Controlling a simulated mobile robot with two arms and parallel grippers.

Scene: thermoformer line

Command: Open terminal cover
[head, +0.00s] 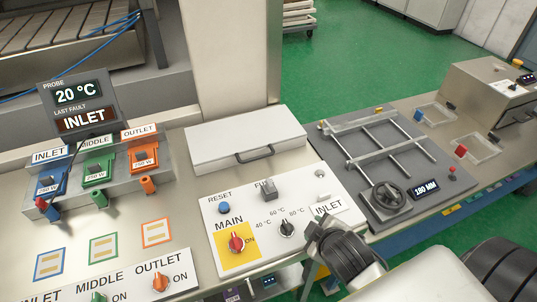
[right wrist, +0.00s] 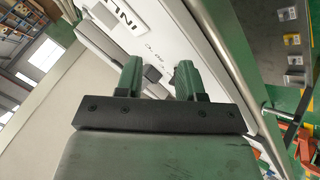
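The terminal cover, a light grey box lid (head: 240,140) with a dark bar handle (head: 254,153) on its front, lies shut at the back middle of the bench in the head view. My right gripper (head: 318,232) is over the right part of the white control panel, beside the INLET label, to the right and in front of the cover. In the right wrist view its two green fingers (right wrist: 158,80) stand apart, with a dark knob visible between them; I cannot tell whether they touch it. My left gripper is not in view.
The white control panel (head: 225,207) carries a red MAIN switch (head: 237,243), a temperature knob (head: 287,228) and a FUSE block (head: 266,191). Coloured heater modules (head: 97,165) stand left. A grey frame fixture (head: 372,140) with a handwheel (head: 389,196) stands right.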

